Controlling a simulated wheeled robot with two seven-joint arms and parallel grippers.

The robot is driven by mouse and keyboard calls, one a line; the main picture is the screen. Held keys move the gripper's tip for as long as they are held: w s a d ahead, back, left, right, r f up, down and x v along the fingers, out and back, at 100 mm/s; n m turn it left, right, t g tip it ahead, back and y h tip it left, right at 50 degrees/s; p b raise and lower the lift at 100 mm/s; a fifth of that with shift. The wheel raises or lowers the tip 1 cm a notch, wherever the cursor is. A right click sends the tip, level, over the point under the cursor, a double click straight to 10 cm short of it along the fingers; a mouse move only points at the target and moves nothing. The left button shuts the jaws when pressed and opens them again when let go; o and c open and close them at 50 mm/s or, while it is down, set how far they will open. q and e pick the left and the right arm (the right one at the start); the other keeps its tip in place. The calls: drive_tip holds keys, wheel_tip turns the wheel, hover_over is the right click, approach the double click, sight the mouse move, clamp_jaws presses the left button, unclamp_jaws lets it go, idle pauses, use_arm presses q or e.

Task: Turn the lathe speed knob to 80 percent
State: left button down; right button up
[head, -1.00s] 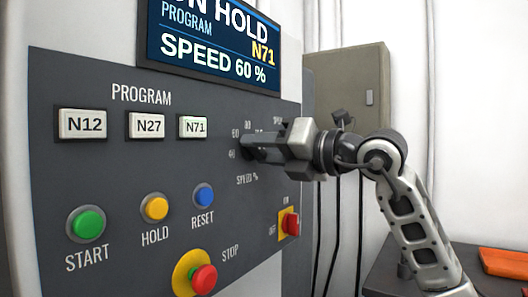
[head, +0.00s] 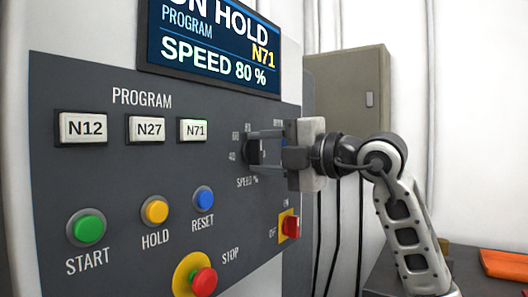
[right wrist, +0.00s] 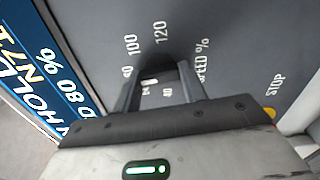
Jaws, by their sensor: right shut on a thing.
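The speed knob (head: 251,153) is a dark round knob on the grey control panel, ringed by a printed scale marked SPEED %. My right gripper (head: 258,151) reaches in from the right and is shut on the knob, one finger above and one below it. In the right wrist view the dark knob (right wrist: 172,62) is between the two fingers, with 40, 100 and 120 legible around it. The display (head: 215,48) reads ON HOLD, PROGRAM N71 and SPEED 80 %. The knob's pointer is hard to make out. My left gripper is not in view.
The red STOP button (head: 204,281) on its yellow base and the red OFF/ON switch (head: 290,227) sit below the knob. The N71 button (head: 194,130) is to its left. A grey cabinet (head: 345,95) stands behind my right arm.

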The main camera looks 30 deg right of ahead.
drive_tip(key=shift+m, duration=0.6)
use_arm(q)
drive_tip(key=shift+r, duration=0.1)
use_arm(e)
drive_tip(key=o, duration=1)
drive_tip(key=shift+s+d, duration=0.15)
drive_tip(key=shift+s, duration=0.15)
use_arm(q)
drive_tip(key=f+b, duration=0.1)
drive_tip(key=b, duration=0.4)
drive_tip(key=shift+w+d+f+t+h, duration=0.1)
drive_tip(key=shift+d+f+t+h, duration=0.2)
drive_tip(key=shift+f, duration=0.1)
use_arm(e)
drive_tip(key=v, duration=1.5)
drive_tip(key=shift+s, duration=0.2)
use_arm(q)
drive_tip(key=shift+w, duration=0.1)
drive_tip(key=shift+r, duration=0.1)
